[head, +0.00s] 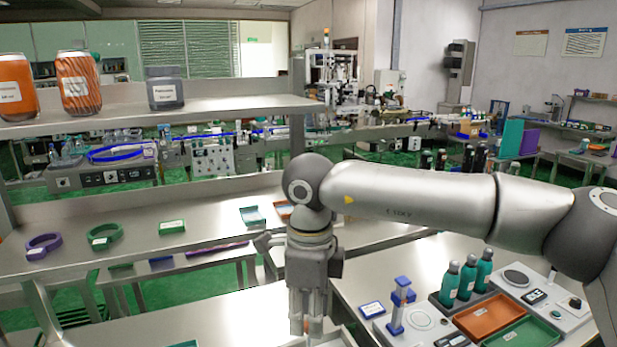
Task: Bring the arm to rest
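My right arm comes in from the right and reaches across the middle of the head view. Its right gripper (308,318) points straight down at the bottom centre, in front of the lower steel shelf. The fingers run close to the bottom of the picture, and I cannot tell whether they are open or shut. I see nothing clearly held between them. My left gripper is not in view.
A steel shelf rack (140,240) at left holds purple and green rings and jars above. At lower right a table carries several teal bottles (467,275), a blue-and-white applicator (400,305), an orange tray (489,317) and a green tray (520,336).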

